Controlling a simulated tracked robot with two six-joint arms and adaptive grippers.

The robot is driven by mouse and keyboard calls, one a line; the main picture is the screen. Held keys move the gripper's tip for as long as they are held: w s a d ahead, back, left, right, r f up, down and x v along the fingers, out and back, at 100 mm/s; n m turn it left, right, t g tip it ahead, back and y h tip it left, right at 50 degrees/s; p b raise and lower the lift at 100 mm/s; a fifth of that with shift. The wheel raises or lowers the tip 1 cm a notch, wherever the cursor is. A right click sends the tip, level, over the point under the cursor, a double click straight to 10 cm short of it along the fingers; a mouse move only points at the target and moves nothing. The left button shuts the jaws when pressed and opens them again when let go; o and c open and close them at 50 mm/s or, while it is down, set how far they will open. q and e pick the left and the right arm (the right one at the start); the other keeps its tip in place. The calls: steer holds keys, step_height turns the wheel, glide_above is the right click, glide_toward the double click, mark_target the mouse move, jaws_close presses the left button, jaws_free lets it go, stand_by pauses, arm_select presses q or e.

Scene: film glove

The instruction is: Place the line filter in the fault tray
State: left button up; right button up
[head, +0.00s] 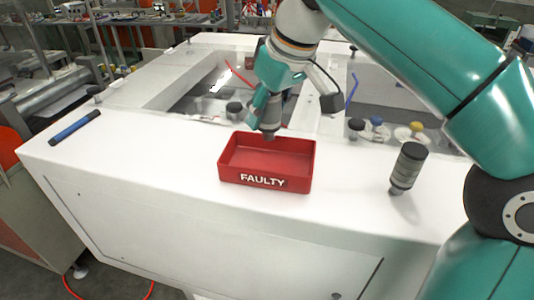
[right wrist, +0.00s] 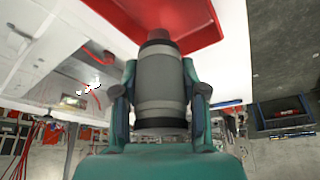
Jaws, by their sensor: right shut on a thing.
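The red fault tray (head: 264,181), marked FAULTY, lies on the white top. Its inside looks empty. My right gripper (head: 270,108) is over the back part of the tray and is shut on the line filter. In the right wrist view, the filter (right wrist: 160,80) is a grey cylinder with a dark end, clasped between both fingers. Its narrow end points toward the red tray (right wrist: 190,45). In the head view the gripper partly hides the filter, and I cannot tell whether its tip touches the tray. My left gripper is not in view.
A similar grey cylinder with a black cap (head: 408,167) stands on the white top, right of the tray. A blue pen-like object (head: 75,127) lies at the left. Small capped items (head: 376,130) sit behind at the right.

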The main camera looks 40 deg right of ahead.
mark_target(268, 137)
steer(key=shift+f+b, duration=0.55)
steer(key=shift+f, duration=2.8)
steer(key=shift+f, duration=0.1)
steer(key=o, duration=1.1)
steer(key=shift+o, duration=0.2)
steer(key=shift+r, duration=0.25)
steer(key=p+v, duration=0.2)
steer(key=v, duration=0.9)
steer(key=shift+s+r, duration=0.2)
steer(key=shift+r, duration=0.1)
